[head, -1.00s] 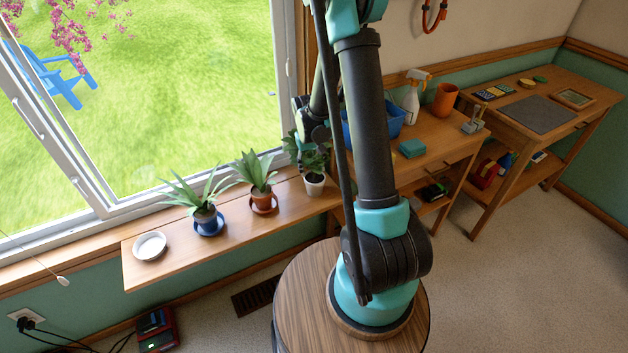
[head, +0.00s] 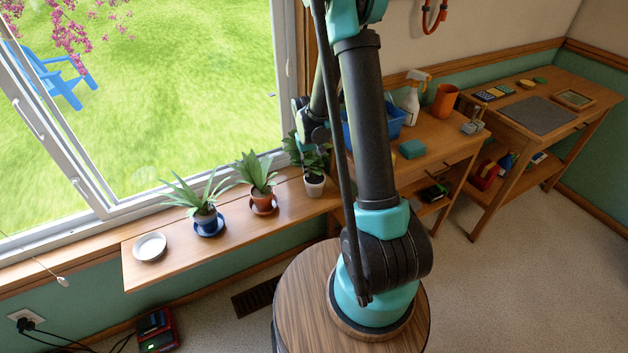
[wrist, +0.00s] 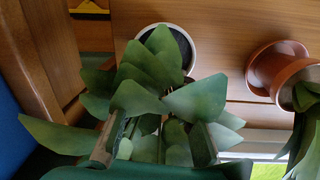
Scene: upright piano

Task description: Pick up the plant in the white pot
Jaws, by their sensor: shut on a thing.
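The plant in the white pot (head: 315,187) stands upright at the right end of the windowsill shelf, its green leaves reaching up beside the window frame. My gripper (wrist: 155,142) is shut on this plant. In the wrist view its two fingers sit on either side of the leaves, and the leaves hide much of the grip. The white pot's rim (wrist: 187,42) shows past the leaves. In the head view my gripper is mostly hidden behind the leaves and my arm.
A plant in a terracotta pot (head: 263,202) stands close left of it; a plant in a blue pot (head: 206,220) and an empty white saucer (head: 150,247) are farther left. A blue bin (head: 393,122) is close on the right, near a spray bottle (head: 411,103).

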